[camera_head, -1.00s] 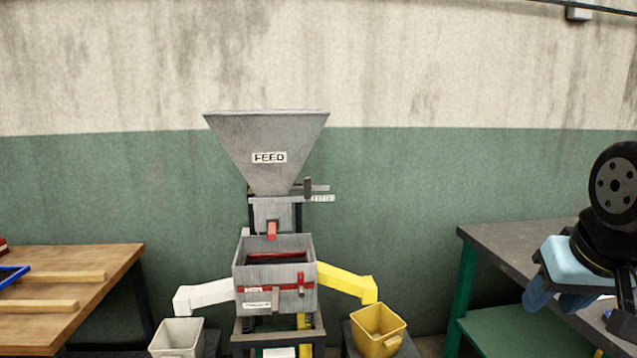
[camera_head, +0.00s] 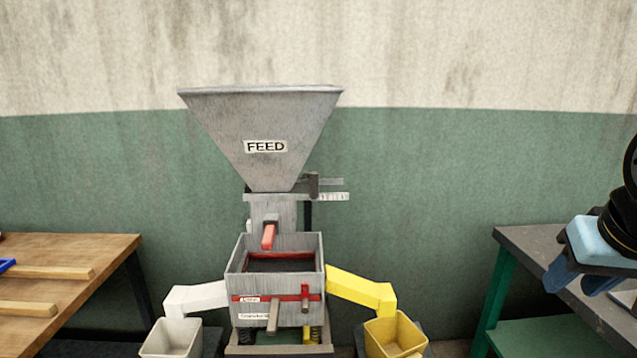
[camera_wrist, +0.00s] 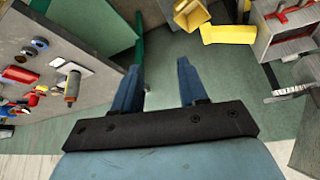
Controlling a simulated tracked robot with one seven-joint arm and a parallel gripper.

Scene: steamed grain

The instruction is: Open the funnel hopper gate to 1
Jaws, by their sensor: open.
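The grey funnel hopper (camera_head: 262,125), labelled FEED, stands in the middle of the head view. Below its neck, a gate slide with a dark upright handle (camera_head: 313,185) sticks out to the right above a pale marked scale strip (camera_head: 333,197). The scale's figures are too small to read. My gripper (camera_wrist: 160,85) is open and empty in the wrist view, its blue fingers apart and pointing toward the floor. In the head view it is at the right edge, well to the right of the hopper and touching nothing there.
Below the hopper is a grey box (camera_head: 240,312) with red parts, a white chute (camera_head: 195,300) and a yellow chute (camera_head: 355,288). A white bin (camera_head: 172,340) and yellow bin (camera_head: 393,335) stand below. A wooden table (camera_head: 85,250) is left, a grey bench (camera_head: 525,240) right.

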